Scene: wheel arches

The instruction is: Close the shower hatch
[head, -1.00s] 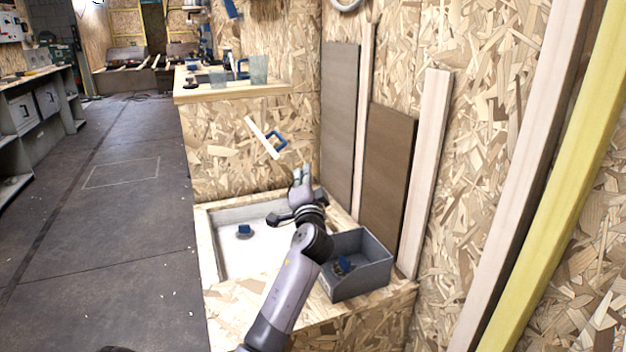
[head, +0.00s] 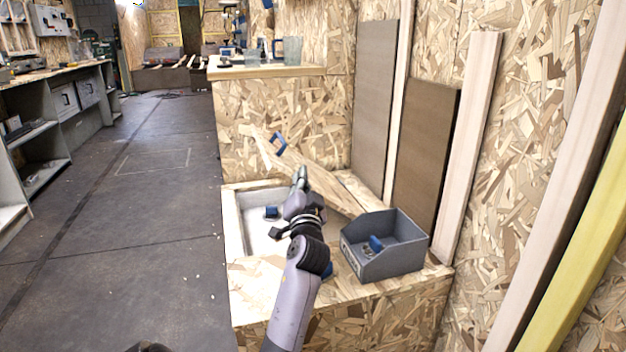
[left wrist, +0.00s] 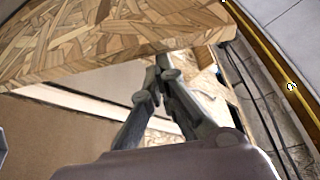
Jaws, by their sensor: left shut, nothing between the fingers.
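My left gripper (head: 300,175) is shut and empty, in front of the panel in the head view. In the left wrist view, the closed fingertips (left wrist: 160,72) are close to the edge of a wood-chip panel (left wrist: 120,40), apparently the hatch; contact cannot be told. The arm hides part of the basin. My right gripper is not in view.
A grey bin (head: 385,258) with a blue item stands on the wooden surround, right of my arm. A small blue item (head: 271,212) is in the basin. Boards (head: 420,150) lean against the right wall. The floor (head: 140,230) at left is clear.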

